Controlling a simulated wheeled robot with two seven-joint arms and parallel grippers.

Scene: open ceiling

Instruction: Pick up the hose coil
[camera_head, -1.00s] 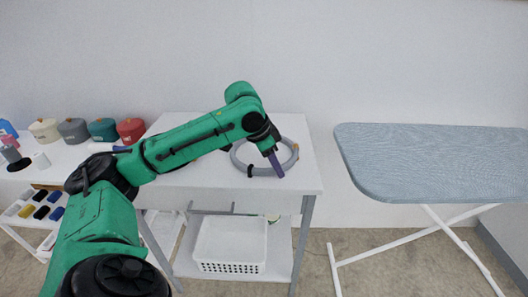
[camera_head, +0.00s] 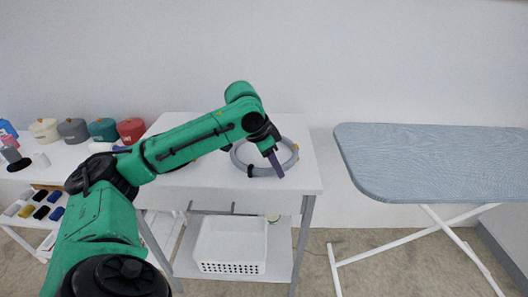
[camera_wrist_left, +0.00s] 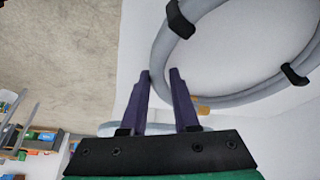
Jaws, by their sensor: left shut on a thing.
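The hose coil (camera_head: 294,158) is a grey ring with black bands and an orange-tan fitting. It lies on the white table (camera_head: 205,178), near the right side of its top. My left gripper (camera_head: 279,174) reaches down to the coil's near right part with its purple fingers. In the left wrist view the fingers (camera_wrist_left: 160,74) stand either side of the grey hose (camera_wrist_left: 161,48), shut on the coil's tube. The coil still appears to rest on the tabletop. My right gripper is not in view.
A white basket (camera_head: 231,245) sits on the table's lower shelf. A blue-grey ironing board (camera_head: 430,160) stands to the right, across a gap. Several lidded pots, including a red one (camera_head: 131,130), stand on the left shelf unit. A plain wall is behind.

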